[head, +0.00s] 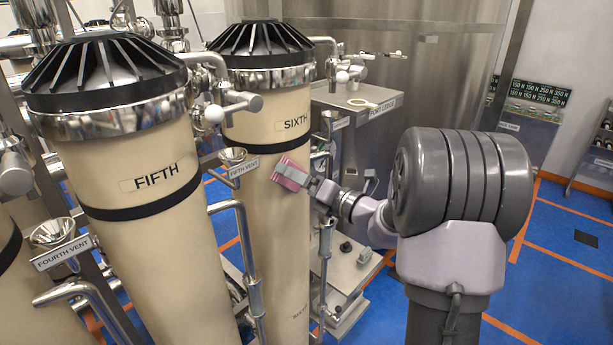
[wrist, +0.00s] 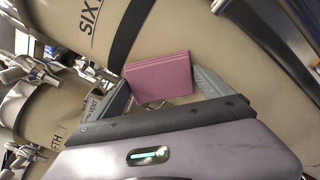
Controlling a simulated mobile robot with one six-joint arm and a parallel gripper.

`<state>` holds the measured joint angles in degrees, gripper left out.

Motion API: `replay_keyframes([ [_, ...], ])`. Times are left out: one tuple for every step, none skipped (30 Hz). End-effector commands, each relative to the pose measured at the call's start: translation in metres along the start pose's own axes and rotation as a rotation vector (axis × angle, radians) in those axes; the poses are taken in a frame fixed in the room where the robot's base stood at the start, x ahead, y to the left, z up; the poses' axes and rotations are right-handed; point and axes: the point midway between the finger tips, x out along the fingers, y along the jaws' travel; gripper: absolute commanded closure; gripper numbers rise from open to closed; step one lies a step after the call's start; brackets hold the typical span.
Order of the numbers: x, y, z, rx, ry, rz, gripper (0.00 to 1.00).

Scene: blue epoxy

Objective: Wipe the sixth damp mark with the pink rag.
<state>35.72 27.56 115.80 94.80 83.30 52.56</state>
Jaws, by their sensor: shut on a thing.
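The pink rag (head: 291,172) is a folded block held at the end of my arm in the head view. It also shows in the wrist view (wrist: 158,78). My gripper (head: 302,178) is shut on the rag, with a grey finger on each side of it in the wrist view (wrist: 165,95). The rag is at the front of the cream column labelled SIXTH (head: 268,225), below its black band. I cannot tell whether it touches the column. No damp mark can be made out; the rag and gripper hide part of the surface.
The FIFTH column (head: 150,240) stands to the left. A FIFTH VENT funnel (head: 233,156) and a bent steel pipe (head: 245,235) are close left of the rag. A steel shelf labelled PORT LEDGE (head: 355,98) is behind. Blue floor (head: 565,245) is open at right.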

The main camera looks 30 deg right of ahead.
Motion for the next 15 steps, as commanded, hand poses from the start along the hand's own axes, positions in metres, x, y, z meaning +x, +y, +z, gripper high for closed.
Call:
replay_keyframes([
  [0.001, 0.001, -0.002, 0.0, 0.002, 0.002, 0.42],
  [0.001, 0.002, -0.002, 0.0, 0.002, 0.002, 0.42],
  [0.001, 0.002, -0.002, 0.0, 0.002, 0.002, 0.42],
  [0.001, 0.002, -0.002, 0.0, 0.002, 0.002, 0.42],
  [0.001, 0.001, -0.002, 0.0, 0.002, 0.002, 0.42],
  [0.001, 0.001, -0.002, 0.0, 0.002, 0.002, 0.42],
  [0.001, 0.001, -0.001, 0.0, 0.002, 0.001, 0.42],
  [0.0, 0.001, -0.001, 0.0, 0.001, 0.001, 0.42],
  [-0.003, 0.001, -0.001, 0.0, 0.001, 0.0, 0.42],
  [-0.007, 0.0, -0.001, 0.0, 0.0, -0.001, 0.42],
  [-0.011, 0.0, -0.001, -0.001, 0.001, -0.001, 0.42],
  [-0.017, 0.0, -0.001, -0.001, 0.0, -0.001, 0.42],
  [-0.021, 0.0, -0.001, -0.001, -0.001, -0.001, 0.42],
  [-0.025, 0.0, -0.001, -0.001, 0.0, -0.001, 0.42],
  [-0.031, 0.0, -0.001, -0.001, 0.0, -0.001, 0.42],
])
